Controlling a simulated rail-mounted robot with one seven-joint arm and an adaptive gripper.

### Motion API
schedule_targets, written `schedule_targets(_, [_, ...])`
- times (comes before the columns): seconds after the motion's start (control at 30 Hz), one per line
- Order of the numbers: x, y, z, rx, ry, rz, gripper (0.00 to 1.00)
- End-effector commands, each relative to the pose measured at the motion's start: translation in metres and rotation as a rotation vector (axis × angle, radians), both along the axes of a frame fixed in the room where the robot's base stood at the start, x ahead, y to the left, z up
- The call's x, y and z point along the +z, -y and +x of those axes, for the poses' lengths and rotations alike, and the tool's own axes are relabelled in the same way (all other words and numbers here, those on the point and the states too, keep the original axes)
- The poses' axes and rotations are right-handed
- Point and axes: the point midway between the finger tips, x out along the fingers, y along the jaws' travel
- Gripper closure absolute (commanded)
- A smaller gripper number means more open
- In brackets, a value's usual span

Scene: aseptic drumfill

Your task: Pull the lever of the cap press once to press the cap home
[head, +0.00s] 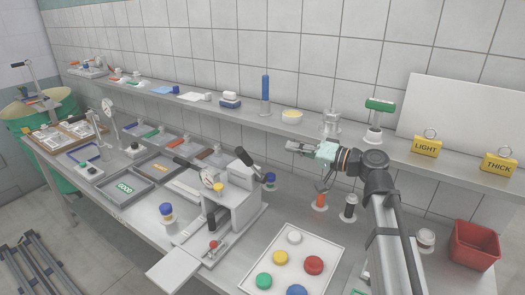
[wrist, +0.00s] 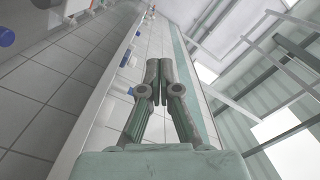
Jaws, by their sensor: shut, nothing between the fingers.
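A light grey bench machine (head: 232,208) stands mid-bench in the head view and looks like the cap press. A bar with a black grip (head: 244,157) slants up from its top. A round gauge (head: 207,179) and a small yellow part (head: 218,188) are at its front. I cannot tell whether a cap sits under its ram. My gripper (head: 292,147) is up and to the right of the machine, near the shelf's front edge, apart from the lever and pointing left. Its fingers are together and empty in the wrist view (wrist: 160,62). The machine is not recognisable in the wrist view.
A white tray (head: 322,241) of coloured caps lies right of the machine. A blue-capped jar (head: 167,213) stands to its left. The upper shelf (head: 310,128) with a white bowl (head: 291,116) runs behind my gripper. A red bin (head: 474,245) is far right.

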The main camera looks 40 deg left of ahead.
Motion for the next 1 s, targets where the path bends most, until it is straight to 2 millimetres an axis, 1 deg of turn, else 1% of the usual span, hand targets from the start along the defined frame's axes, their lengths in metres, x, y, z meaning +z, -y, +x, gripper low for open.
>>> schedule_targets(0.17, [0.002, -0.011, 0.0, 0.001, -0.001, 0.0, 1.0])
schedule_targets(0.27, [0.002, -0.025, -0.002, 0.002, -0.002, 0.0, 1.0])
schedule_targets(0.67, [0.001, -0.101, -0.007, 0.002, -0.003, -0.001, 1.0])
schedule_targets(0.8, [-0.012, -0.101, -0.027, 0.002, -0.004, -0.001, 1.0])
schedule_targets(1.0, [-0.023, -0.105, -0.039, 0.001, -0.003, -0.001, 1.0])
